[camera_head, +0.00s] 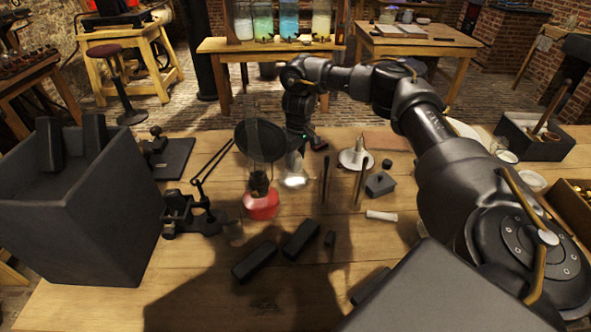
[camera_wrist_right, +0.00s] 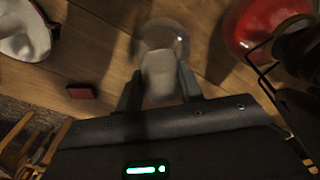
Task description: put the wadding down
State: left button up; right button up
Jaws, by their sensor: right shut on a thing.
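The wadding is a pale, whitish lump (camera_wrist_right: 159,75) between the two fingers of my right gripper (camera_wrist_right: 158,88) in the right wrist view. The gripper is shut on it. A clear round glass shape (camera_wrist_right: 172,35) shows just beyond the lump; I cannot tell whether the wadding is inside it or above it. In the head view my right gripper (camera_head: 297,150) points down over the table behind the red lamp, and a bright white patch (camera_head: 293,180) shows below it. The fingertips are hard to make out there. My left gripper is not in view.
A red oil lamp (camera_head: 261,203) stands close by, left of the gripper, with a dark round disc (camera_head: 260,141) behind it. Dark blocks (camera_head: 301,238) lie in front. A large dark open box (camera_head: 95,215) stands at left. A white funnel-like piece (camera_head: 355,158) is at right.

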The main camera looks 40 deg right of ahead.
aim_at(296, 168)
jog(key=shift+f, duration=0.55)
notch_tip(296, 168, down, 3)
jog(key=shift+f, duration=0.3)
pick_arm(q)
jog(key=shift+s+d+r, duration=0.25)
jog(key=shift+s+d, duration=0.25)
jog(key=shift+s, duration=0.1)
pick_arm(e)
jog(key=shift+f, duration=0.1)
jog(key=o, duration=1)
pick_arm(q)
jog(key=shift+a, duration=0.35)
pick_arm(e)
jog(key=shift+o, duration=0.2)
